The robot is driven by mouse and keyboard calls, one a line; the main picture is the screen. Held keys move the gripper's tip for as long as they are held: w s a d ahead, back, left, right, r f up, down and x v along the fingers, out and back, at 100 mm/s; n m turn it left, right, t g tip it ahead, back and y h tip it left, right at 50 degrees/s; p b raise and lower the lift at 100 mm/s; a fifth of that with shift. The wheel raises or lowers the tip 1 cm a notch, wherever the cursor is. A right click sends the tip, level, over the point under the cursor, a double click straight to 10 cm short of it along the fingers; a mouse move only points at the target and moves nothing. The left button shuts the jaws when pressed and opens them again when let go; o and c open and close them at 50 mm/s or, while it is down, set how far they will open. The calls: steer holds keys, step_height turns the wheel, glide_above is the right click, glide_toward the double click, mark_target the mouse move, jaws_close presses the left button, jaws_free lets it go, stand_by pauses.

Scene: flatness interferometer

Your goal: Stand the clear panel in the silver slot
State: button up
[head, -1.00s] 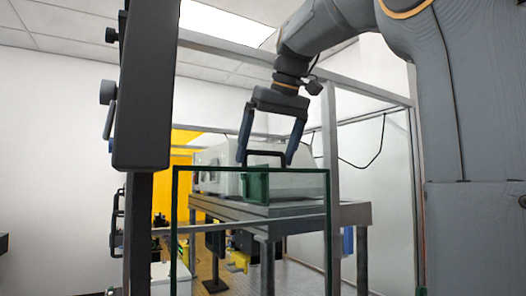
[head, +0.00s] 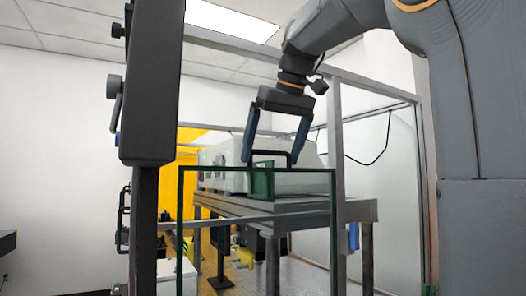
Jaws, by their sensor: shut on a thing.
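The clear panel (head: 334,235) shows as a large see-through sheet with thin dark green edges, upright in the head view. Its lower part runs out of the picture. My gripper (head: 276,164) is at its upper edge, with its two blue-grey fingers pointing down and spread apart. It is shut on the panel, though the exact contact is hard to see. A black handle shape (head: 272,153) and a darker green block (head: 261,182) show between and below the fingers. I cannot make out the silver slot.
A grey bench (head: 350,211) carrying a white rounded housing (head: 218,160) stands behind the panel. A grey metal frame post (head: 335,120) rises to the right. A dark upright unit (head: 150,90) stands close at left, and a yellow sheet (head: 188,150) lies behind.

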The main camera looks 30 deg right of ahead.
steer(key=shift+f+b, duration=1.5)
steer(key=shift+f, duration=0.6)
steer(key=shift+f+b, duration=2.45)
steer(key=shift+f, duration=0.8)
steer(key=o, duration=1.3)
steer(key=shift+r, duration=0.1)
glide_toward(271, 202)
